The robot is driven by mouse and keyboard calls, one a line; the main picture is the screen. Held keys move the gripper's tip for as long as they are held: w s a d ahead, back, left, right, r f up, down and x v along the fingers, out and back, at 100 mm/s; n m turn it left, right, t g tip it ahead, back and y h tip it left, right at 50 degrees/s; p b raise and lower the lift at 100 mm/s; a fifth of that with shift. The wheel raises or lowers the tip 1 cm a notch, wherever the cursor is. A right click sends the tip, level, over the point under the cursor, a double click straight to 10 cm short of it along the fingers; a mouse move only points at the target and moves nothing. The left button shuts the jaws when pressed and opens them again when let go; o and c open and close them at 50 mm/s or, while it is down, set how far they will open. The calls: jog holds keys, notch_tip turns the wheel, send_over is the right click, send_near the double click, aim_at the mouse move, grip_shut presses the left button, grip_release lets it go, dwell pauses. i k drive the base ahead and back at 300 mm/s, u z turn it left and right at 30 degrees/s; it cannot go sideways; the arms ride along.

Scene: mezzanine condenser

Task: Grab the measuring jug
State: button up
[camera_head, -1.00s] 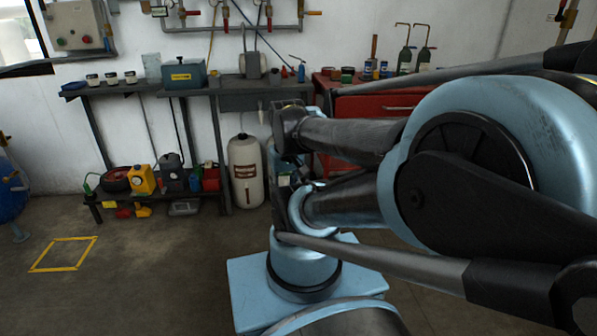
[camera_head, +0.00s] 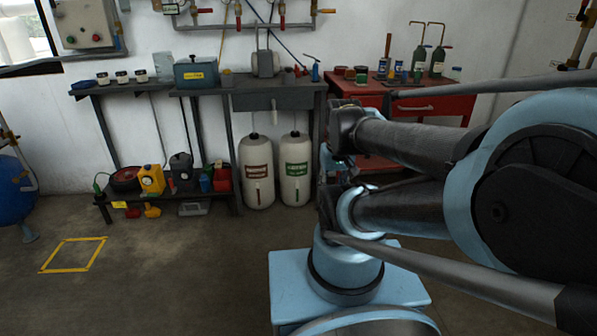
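A clear, pale container (camera_head: 163,67), which looks like the measuring jug, stands upright on the dark wall bench (camera_head: 140,87) at the upper left. It is between the small jars and a blue-grey box. It is small in the picture, so its handle and markings cannot be made out. My pale blue and dark arm fills the right side, well apart from the container. My gripper's fingers cannot be made out among the arm links. Nothing touches the container.
Small lidded jars (camera_head: 121,78) and a blue-grey box (camera_head: 196,74) flank the container. Two white tanks (camera_head: 257,172) stand under the bench. A low shelf (camera_head: 165,192) holds cans and tools. A red cabinet (camera_head: 425,106) stands right. The floor (camera_head: 170,260) at left is clear, with a yellow square (camera_head: 73,255).

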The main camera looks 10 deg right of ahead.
aim_at(163, 61)
jog(key=i, duration=1)
